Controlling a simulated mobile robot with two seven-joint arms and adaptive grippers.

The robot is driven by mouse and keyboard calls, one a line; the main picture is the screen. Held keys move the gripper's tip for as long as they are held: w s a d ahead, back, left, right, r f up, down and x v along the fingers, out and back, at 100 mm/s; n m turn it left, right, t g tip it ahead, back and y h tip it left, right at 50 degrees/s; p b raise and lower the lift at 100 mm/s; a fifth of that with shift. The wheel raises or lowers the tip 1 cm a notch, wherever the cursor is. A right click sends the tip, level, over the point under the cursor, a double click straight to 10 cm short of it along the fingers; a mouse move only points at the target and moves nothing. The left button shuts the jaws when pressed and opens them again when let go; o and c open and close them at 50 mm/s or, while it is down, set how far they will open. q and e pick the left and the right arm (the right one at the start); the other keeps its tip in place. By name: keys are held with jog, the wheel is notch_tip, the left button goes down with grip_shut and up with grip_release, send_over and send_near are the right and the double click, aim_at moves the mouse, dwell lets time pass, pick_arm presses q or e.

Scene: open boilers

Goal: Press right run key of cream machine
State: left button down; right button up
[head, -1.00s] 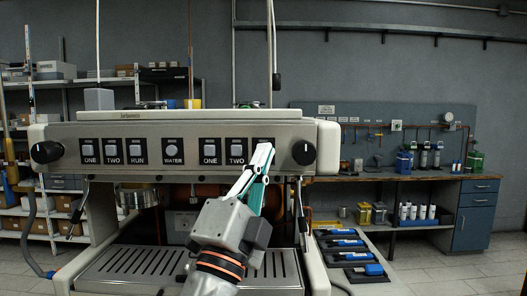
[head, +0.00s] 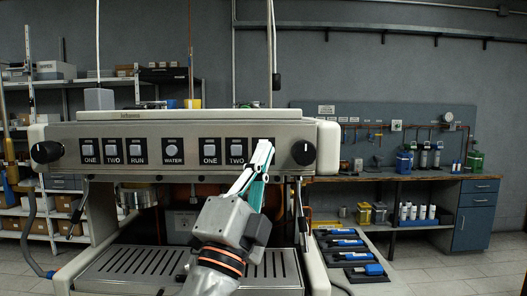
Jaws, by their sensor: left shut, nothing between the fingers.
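The cream machine (head: 300,131) stands in front of me, with a row of black-framed keys on its grey front panel. From the left the keys read ONE, TWO, RUN (head: 138,151), WATER (head: 173,151), ONE (head: 209,151) and TWO (head: 236,151). The right run key is at the right end of the row, mostly hidden behind my left gripper (head: 264,146). The gripper is shut and empty, its fingertips pointing up at that key's place. I cannot tell whether the tips touch the key. My right gripper is not in view.
Black round knobs sit at the left (head: 47,152) and right (head: 303,152) ends of the panel. The drip tray (head: 130,262) lies below. Blue-handled tools (head: 350,243) lie to the right. A workbench and shelves stand behind.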

pick_arm(q)
jog(key=shift+s, duration=0.15)
jog(key=shift+s+p, duration=0.3)
jog(key=shift+s, duration=0.4)
jog(key=shift+s, duration=0.1)
jog(key=s+p, duration=0.1)
jog(key=s, duration=0.3)
jog(key=shift+s, duration=0.4)
dwell(0.7)
